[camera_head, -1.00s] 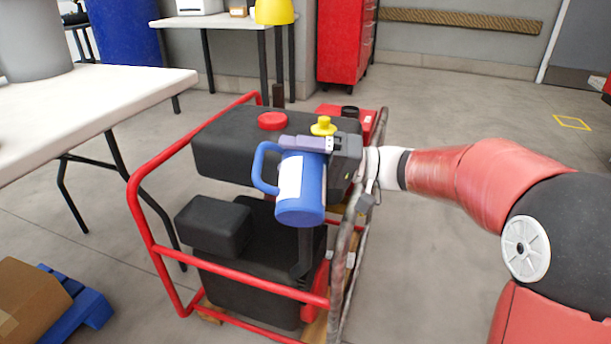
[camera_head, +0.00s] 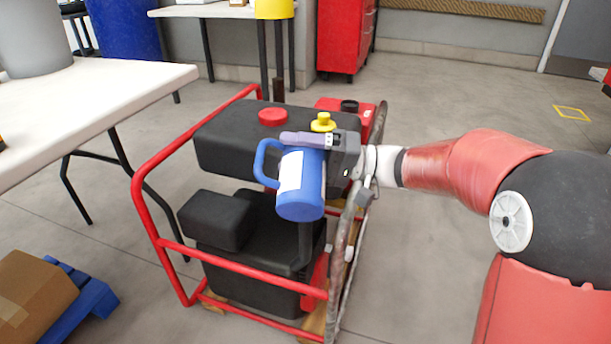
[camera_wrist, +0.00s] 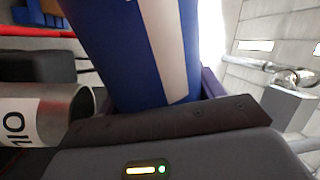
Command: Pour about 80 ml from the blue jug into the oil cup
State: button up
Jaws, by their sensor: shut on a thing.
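The blue jug (camera_head: 310,188) has a white label and a blue handle on its left side. My gripper (camera_head: 311,140) is shut on the jug's upper part and holds it in front of the red-framed machine (camera_head: 171,155). The jug stands nearly upright, with its base toward the camera. In the wrist view the jug (camera_wrist: 120,50) fills the middle, with its pale label stripe. A metal cylinder with dark markings (camera_wrist: 38,112) lies to its left; I cannot tell whether it is the oil cup. No oil cup can be made out in the head view. The jug's contents are hidden.
The machine has a black tank with a red cap (camera_head: 272,116) and a yellow cap (camera_head: 323,122). A white table (camera_head: 95,105) stands at the left. A cardboard box (camera_head: 35,290) rests on a blue pallet (camera_head: 92,305). Open floor lies at the right.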

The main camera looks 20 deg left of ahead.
jog(key=shift+w+r+m+p, duration=0.2)
jog(key=shift+m+p, duration=0.3)
jog(key=shift+p, duration=0.2)
jog(key=shift+s, duration=0.35)
dwell(0.5)
jog(key=shift+w+r+m+t+p, duration=0.1)
jog(key=shift+w+m+t+p, duration=0.15)
jog(key=shift+m+p, duration=0.65)
dwell(1.1)
jog(key=n+b, duration=0.1)
jog(key=b, duration=0.1)
jog(key=s+f+n+b, duration=0.1)
jog(key=b, duration=0.1)
jog(key=shift+f+n, duration=0.3)
jog(key=shift+s+f+n+b, duration=0.1)
jog(key=shift+n+b, duration=0.3)
jog(key=shift+b, duration=0.55)
jog(key=shift+d+n, duration=0.1)
jog(key=shift+n, duration=0.2)
jog(key=shift+r, duration=0.5)
jog(key=shift+f, duration=0.1)
